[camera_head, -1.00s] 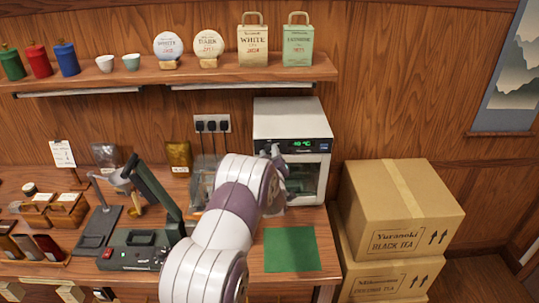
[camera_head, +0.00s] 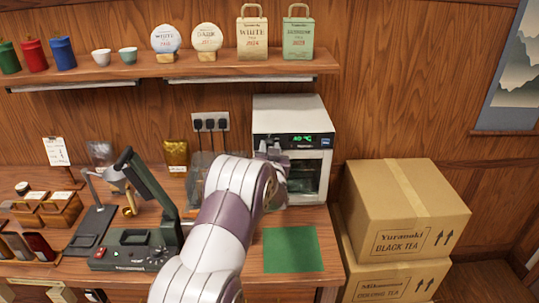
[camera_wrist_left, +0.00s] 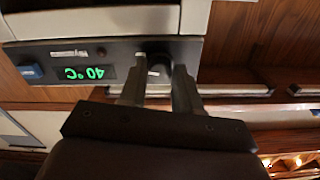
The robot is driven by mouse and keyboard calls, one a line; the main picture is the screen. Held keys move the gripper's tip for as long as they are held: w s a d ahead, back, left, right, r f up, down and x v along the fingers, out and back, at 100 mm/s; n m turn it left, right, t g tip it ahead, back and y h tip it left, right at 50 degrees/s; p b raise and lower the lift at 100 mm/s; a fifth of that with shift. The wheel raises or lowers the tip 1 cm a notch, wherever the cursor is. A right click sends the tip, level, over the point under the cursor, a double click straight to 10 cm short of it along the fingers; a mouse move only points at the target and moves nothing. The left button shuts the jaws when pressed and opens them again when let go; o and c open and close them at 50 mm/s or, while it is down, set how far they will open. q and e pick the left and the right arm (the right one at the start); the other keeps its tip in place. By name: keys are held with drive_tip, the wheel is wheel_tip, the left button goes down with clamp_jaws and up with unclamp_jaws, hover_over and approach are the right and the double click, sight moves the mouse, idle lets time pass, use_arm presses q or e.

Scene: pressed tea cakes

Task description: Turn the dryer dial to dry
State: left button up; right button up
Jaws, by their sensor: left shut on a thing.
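The dryer (camera_head: 290,118) is a white box with a dark front panel at the back right of the bench. Its lit green display (camera_head: 303,139) reads about 40 °C, and the display shows upside down in the left wrist view (camera_wrist_left: 90,73). The dark dial (camera_wrist_left: 155,48) sits on the panel beside the display. My left gripper (camera_wrist_left: 157,75) is at the panel with its fingers on either side of the dial, shut on it. In the head view the left gripper (camera_head: 268,149) partly hides the dial, so its setting cannot be read. My right gripper is not in view.
A green mat (camera_head: 291,250) lies bare before the dryer. Stacked cardboard boxes (camera_head: 405,215) stand to the right. A dark green device with a raised arm (camera_head: 150,190) stands left of my arm. A shelf (camera_head: 200,70) with cups, bags and canisters runs above.

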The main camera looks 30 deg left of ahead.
use_arm(q)
drive_tip(key=shift+r+m+b, duration=0.25)
drive_tip(key=shift+m+b, duration=0.2)
drive_tip(key=shift+m, duration=1.25)
drive_tip(key=shift+w+m, duration=0.1)
drive_tip(key=shift+m, duration=0.2)
drive_tip(key=o, duration=1)
drive_tip(key=shift+o, duration=0.2)
drive_tip(key=shift+d, duration=0.1)
drive_tip(key=shift+f, duration=0.1)
drive_tip(key=b+v, duration=0.3)
drive_tip(key=v, duration=1)
drive_tip(key=shift+b, duration=0.35)
